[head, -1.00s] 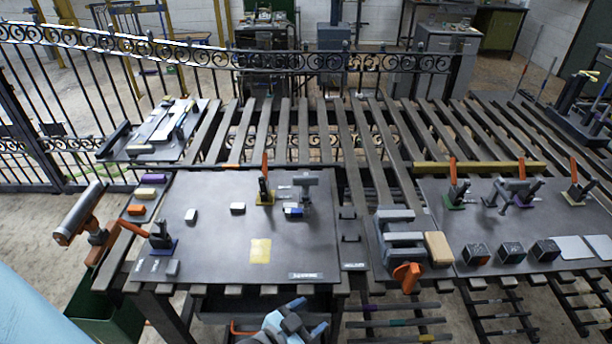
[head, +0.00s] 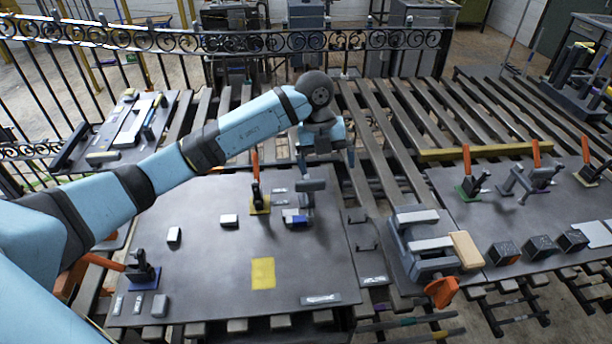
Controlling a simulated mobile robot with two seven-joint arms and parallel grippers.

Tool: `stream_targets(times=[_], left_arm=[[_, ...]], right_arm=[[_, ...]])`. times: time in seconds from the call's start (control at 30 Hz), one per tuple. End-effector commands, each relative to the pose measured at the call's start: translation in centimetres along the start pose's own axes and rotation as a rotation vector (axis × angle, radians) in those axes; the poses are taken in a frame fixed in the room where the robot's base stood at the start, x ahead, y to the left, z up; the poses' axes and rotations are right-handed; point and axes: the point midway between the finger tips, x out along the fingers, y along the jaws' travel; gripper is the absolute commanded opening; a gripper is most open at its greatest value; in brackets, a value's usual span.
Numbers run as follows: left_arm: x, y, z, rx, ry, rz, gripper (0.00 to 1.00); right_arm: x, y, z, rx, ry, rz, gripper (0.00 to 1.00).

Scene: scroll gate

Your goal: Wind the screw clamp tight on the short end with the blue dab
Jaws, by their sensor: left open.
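The screw clamp (head: 308,201) is grey with a bar-shaped head, standing upright on the left grey plate, right of the clamp with the yellow base. A short end with a blue dab (head: 296,220) lies at its foot; I cannot tell how tightly the clamp sits on it. My left gripper (head: 326,167) is open and empty, pointing down just above and behind the clamp head in the picture. One finger is near the head's left side, the other to its right. I cannot tell whether either touches. My right gripper is out of view.
An orange-handled toggle clamp (head: 256,192) stands close left of the screw clamp. Another, on a blue base (head: 141,272), is at the plate's front left. A yellow patch (head: 263,273) and white blocks lie on the plate. A grey vise (head: 420,245) is right.

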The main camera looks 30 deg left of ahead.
Motion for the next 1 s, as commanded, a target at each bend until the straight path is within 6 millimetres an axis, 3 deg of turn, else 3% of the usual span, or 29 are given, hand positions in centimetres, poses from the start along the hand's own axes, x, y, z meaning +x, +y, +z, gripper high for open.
stream_targets(times=[0.1, 0.27, 0.47, 0.8, 1.0], left_arm=[[-2.7, 1.8, 2.5, -0.089, -0.113, 0.120, 1.00], [-3.5, 2.8, 3.4, -0.135, -0.159, 0.172, 1.00], [-0.7, 3.3, 3.7, -0.135, -0.154, 0.172, 1.00], [6.3, 4.5, 4.7, -0.132, -0.152, 0.170, 1.00], [8.8, 4.9, 5.1, -0.131, -0.155, 0.168, 1.00]], right_arm=[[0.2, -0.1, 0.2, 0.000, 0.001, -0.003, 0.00], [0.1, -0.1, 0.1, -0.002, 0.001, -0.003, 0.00], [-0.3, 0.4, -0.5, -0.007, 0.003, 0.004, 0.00], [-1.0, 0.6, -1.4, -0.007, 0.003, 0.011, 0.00], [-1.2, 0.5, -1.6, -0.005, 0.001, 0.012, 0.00]])
